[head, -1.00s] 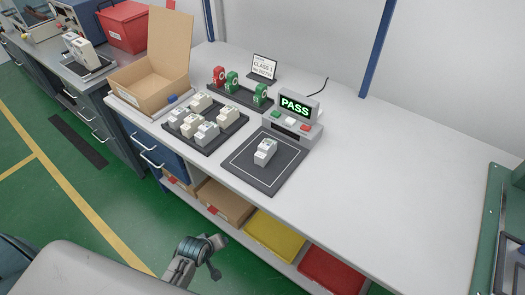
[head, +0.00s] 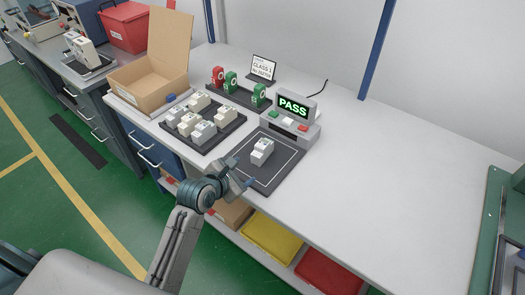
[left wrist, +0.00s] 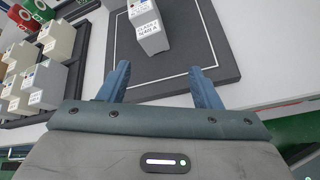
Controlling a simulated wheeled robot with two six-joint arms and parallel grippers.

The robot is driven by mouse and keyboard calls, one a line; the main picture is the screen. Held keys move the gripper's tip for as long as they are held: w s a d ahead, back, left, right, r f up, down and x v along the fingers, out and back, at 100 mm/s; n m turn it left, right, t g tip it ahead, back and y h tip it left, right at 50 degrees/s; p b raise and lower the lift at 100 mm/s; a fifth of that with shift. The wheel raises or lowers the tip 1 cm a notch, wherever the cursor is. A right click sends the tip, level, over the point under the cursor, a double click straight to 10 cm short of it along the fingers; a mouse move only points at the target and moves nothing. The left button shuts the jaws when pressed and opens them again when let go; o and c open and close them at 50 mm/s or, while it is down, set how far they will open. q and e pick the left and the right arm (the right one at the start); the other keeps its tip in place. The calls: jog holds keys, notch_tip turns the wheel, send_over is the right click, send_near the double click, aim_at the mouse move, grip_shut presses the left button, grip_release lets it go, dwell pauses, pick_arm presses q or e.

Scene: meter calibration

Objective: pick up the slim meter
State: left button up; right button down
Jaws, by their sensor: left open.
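A slim white-grey meter (head: 262,150) stands on the dark square pad with a white outline (head: 284,172), in front of the test unit. In the left wrist view the meter (left wrist: 149,30) shows a printed label and stands ahead of and between the fingertips, apart from them. My left gripper (head: 243,178) is open and empty over the pad's near left edge. Its two blue fingers (left wrist: 160,82) point toward the meter. My right gripper is out of view.
The test unit (head: 293,106) reads PASS. Several meters stand on a dark tray (head: 207,146) left of the pad. Red and green stamps sit in a rack (head: 243,97) behind. An open cardboard box (head: 147,95) stands at left. The bench's right side is clear.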

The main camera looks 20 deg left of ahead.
aim_at(265, 143)
pick_arm(q)
jog(key=w+n, duration=0.1)
jog(key=w+r+n+t, duration=0.1)
jog(key=w+n, duration=0.1)
jog(key=w+r+n, duration=0.1)
jog(key=n, duration=0.1)
jog(key=shift+w+d+r, duration=0.2)
jog(key=shift+w+d, duration=0.05)
jog(key=x, duration=0.3)
jog(key=p+x, duration=0.1)
jog(key=x, duration=0.3)
jog(key=r+x, duration=0.1)
jog(key=x, duration=0.2)
jog(key=shift+w+d+f, duration=0.15)
jog(key=shift+w+d, duration=0.15)
jog(key=shift+w, duration=0.15)
jog(key=shift+s+t+h, duration=0.1)
jog(key=shift+t+h, duration=0.2)
jog(key=shift+c, duration=0.2)
jog(key=c, duration=1.1)
